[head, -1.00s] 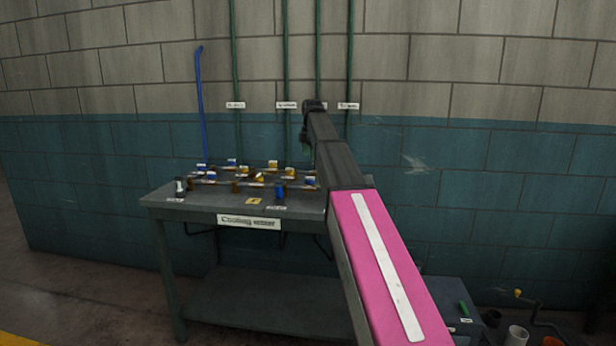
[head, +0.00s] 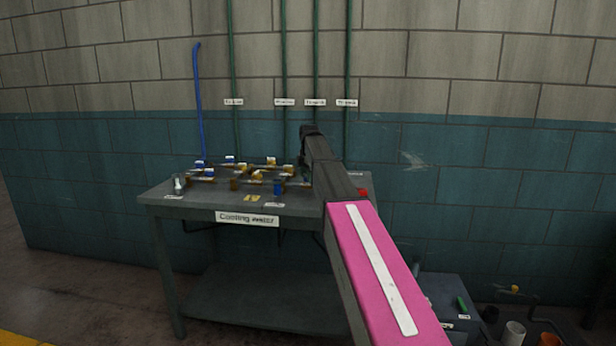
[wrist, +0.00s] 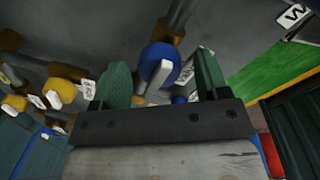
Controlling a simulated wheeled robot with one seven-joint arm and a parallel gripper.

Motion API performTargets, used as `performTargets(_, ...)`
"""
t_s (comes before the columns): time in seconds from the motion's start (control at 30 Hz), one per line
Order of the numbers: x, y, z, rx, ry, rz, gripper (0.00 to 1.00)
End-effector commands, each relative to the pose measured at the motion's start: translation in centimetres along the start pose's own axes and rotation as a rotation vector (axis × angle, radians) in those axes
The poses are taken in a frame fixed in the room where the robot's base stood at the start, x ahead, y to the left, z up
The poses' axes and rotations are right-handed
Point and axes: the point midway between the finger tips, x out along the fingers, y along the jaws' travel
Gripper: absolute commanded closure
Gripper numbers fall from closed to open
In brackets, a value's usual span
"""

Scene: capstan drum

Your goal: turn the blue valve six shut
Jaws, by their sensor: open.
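In the wrist view a round blue valve knob (wrist: 158,64) with a white bar across it sits on a brown pipe fitting. My gripper (wrist: 162,78) is open, with one green finger to the left of this knob and the other to the right; I cannot tell whether either touches it. A second blue part shows low between the fingers, partly hidden by the gripper body. No number can be read on the knob, so I cannot tell if it is valve six. In the head view my arm reaches over the bench's right part and hides much of that area.
The bench (head: 178,208) marked "Cooling water" carries brown pipework with several blue and yellow valves. Yellow valves (wrist: 62,92) lie left of my gripper in the wrist view. A red object (head: 363,192) shows beside my arm. Green pipes (head: 234,70) run up the wall behind.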

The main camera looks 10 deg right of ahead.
Motion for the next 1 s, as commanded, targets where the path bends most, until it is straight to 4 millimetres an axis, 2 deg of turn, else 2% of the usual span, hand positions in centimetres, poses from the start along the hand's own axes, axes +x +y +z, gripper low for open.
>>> performTargets(0.17, -0.02, 0.01, 0.00, 0.000, 0.000, 0.000, 0.31)
performTargets(0.27, -0.02, 0.01, 0.00, 0.000, 0.000, 0.000, 0.61)
performTargets(0.3, -0.02, 0.00, 0.00, 0.000, 0.000, 0.000, 0.74)
performTargets(0.33, -0.02, 0.00, 0.00, 0.000, 0.000, 0.000, 0.81)
performTargets(0.67, -0.04, 0.01, -0.01, 0.026, -0.002, 0.001, 0.80)
performTargets(1.0, -0.04, 0.06, -0.05, 0.225, -0.018, 0.001, 0.80)
